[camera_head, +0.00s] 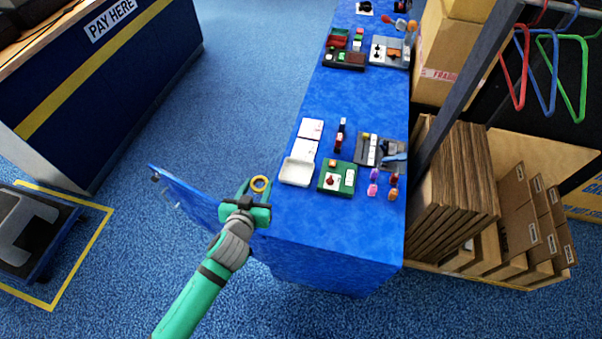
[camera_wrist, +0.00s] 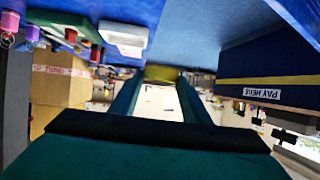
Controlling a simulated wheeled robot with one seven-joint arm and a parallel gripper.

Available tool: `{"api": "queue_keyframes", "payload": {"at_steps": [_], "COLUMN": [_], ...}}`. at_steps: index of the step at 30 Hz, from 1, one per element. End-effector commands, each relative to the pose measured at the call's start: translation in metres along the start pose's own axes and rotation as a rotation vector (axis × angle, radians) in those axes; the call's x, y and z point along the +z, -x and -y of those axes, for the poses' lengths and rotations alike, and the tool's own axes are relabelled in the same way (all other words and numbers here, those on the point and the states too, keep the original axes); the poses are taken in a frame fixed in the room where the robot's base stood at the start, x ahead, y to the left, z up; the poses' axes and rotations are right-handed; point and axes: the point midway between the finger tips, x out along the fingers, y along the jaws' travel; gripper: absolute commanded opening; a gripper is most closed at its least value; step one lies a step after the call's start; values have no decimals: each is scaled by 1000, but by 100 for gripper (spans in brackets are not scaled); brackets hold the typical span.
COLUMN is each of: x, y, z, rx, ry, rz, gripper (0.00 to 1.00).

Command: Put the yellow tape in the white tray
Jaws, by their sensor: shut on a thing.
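The yellow tape (camera_head: 260,184) is a small ring held between the fingertips of my gripper (camera_head: 252,187), left of the blue table's edge. In the wrist view the tape (camera_wrist: 161,73) shows as a yellow band between the two fingers (camera_wrist: 157,90). The white tray (camera_head: 297,171) lies on the blue table to the right of my gripper, apart from the tape. The tray also shows upside down in the wrist view (camera_wrist: 122,37). What the tray holds cannot be made out, but its near part looks bare.
A green tray (camera_head: 328,187) with small items stands right of the white tray. A grey tray (camera_head: 392,160) and several small coloured things lie further right. White cards (camera_head: 311,129) lie behind the white tray. The table's front strip (camera_head: 340,225) is clear. Cartons (camera_head: 455,180) stand at right.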

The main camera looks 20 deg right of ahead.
Motion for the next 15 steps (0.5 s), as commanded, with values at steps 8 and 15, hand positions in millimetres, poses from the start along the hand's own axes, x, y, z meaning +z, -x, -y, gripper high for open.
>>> {"api": "queue_keyframes", "payload": {"at_steps": [8, 15], "x": [-26, -30], "y": [18, 0], "z": [-43, -59], "rx": [131, 156], "ry": [-62, -69], "rz": [10, 12], "gripper": [21, 21]}}
